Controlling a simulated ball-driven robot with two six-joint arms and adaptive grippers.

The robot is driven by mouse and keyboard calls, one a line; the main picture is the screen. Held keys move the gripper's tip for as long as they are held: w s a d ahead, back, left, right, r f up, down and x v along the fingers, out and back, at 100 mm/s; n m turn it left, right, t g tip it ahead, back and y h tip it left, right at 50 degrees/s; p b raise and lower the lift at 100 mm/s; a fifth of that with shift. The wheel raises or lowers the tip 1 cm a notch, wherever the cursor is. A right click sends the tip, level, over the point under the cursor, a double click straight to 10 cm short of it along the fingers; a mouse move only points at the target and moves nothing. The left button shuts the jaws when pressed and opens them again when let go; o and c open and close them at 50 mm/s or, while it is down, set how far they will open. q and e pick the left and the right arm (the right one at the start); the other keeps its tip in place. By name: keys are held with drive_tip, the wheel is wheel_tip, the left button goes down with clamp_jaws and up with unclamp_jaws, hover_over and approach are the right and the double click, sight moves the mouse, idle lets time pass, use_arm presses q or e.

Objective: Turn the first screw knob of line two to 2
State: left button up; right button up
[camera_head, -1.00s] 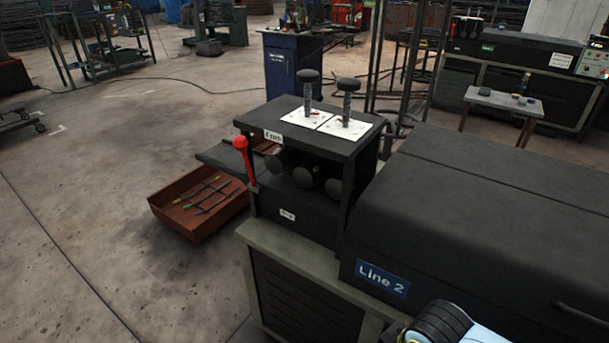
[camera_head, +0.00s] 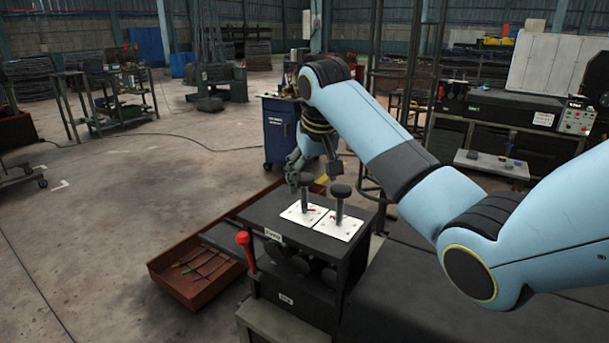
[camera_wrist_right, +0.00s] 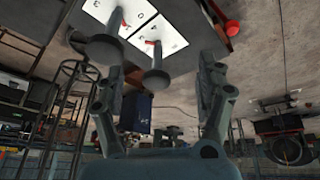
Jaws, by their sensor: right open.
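Two dark screw knobs on upright shafts stand on the black roller stand (camera_head: 262,222). The left knob (camera_head: 304,180) and right knob (camera_head: 341,190) rise from white dial plates (camera_head: 338,225) with red pointers. My right gripper (camera_head: 313,173) is open, just behind and above the left knob. In the upside-down right wrist view, that left knob (camera_wrist_right: 154,80) appears between the spread fingers (camera_wrist_right: 161,66), with no clear contact. The other knob (camera_wrist_right: 104,50) lies outside them to the left. My left gripper is out of view.
A red-handled lever (camera_head: 243,239) sticks up at the stand's left. A rust-red tray (camera_head: 165,274) with rods lies on the floor beside it. A blue cabinet (camera_head: 280,135) stands behind. My right arm spans the right side, above the dark machine cover.

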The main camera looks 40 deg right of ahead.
drive_tip(key=m, duration=0.1)
approach(305, 176)
drive_tip(key=x, duration=0.9)
drive_tip(key=shift+w+f, duration=0.1)
drive_tip(key=shift+c, duration=0.4)
drive_tip(key=c, duration=1.1)
drive_tip(key=shift+p, duration=0.3)
